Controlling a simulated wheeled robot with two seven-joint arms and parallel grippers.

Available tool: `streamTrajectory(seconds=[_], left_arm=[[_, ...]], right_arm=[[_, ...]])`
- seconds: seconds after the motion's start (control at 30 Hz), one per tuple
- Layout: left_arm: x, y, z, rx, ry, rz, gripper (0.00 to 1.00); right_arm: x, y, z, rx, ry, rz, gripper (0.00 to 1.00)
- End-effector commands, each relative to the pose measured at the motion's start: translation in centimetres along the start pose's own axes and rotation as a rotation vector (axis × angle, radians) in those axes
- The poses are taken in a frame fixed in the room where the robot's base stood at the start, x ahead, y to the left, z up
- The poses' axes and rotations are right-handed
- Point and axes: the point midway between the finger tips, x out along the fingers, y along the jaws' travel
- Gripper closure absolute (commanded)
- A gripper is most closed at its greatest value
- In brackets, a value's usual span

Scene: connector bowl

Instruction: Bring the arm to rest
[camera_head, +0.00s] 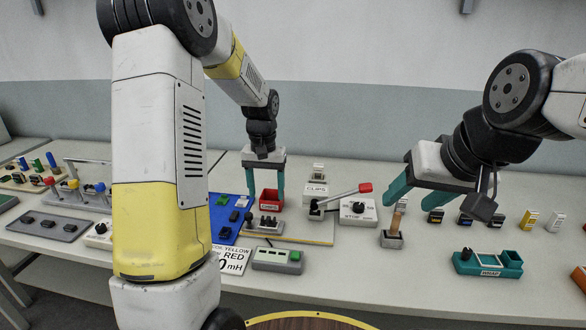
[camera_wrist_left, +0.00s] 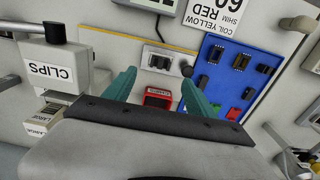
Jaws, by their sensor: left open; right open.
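My left gripper (camera_head: 266,190) hangs down over the middle of the table, its teal fingers apart with nothing between them. In the left wrist view the open fingers (camera_wrist_left: 158,86) frame a small red bin (camera_wrist_left: 157,98), which lies below. The red bin (camera_head: 271,201) also shows in the head view, just beyond or below the fingertips; whether they touch it I cannot tell. My right gripper (camera_head: 412,195) is raised over the right side of the table, tilted, with its teal fingers apart. No held object is visible in it.
A blue board (camera_head: 228,222) with small parts lies left of the red bin. A red-knobbed lever (camera_head: 364,188), a white dial box (camera_head: 358,211) and a teal tray (camera_head: 488,263) stand to the right. A CLIPS box (camera_wrist_left: 55,68) is close to my left gripper. The front right table is mostly bare.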

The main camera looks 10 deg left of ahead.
Motion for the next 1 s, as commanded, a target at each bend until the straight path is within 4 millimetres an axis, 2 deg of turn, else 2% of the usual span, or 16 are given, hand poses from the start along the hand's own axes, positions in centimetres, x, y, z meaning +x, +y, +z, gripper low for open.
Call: streamTrajectory(seconds=[0.17, 0.3, 0.5, 0.7, 0.8, 1.0], left_arm=[[-5.8, 0.3, 3.2, -0.002, 0.098, 0.029, 0.35], [-10.3, 0.8, 7.3, 0.000, 0.192, 0.060, 0.35], [-14.7, 1.6, 13.8, 0.007, 0.328, 0.104, 0.35], [-16.5, 2.4, 19.7, 0.015, 0.453, 0.142, 0.35], [-16.7, 2.7, 21.7, 0.018, 0.496, 0.156, 0.35], [-16.7, 3.0, 23.3, 0.022, 0.533, 0.168, 0.35]], right_arm=[[0.0, 0.0, 0.0, 0.000, 0.000, 0.000, 0.44], [0.0, 0.0, 0.0, 0.000, 0.000, 0.000, 0.44], [0.0, 0.0, 0.0, 0.000, 0.000, 0.000, 0.44], [0.0, 0.0, 0.0, 0.000, 0.000, 0.000, 0.44], [0.0, 0.0, 0.0, 0.000, 0.000, 0.000, 0.44], [0.0, 0.0, 0.0, 0.000, 0.000, 0.000, 0.44]])
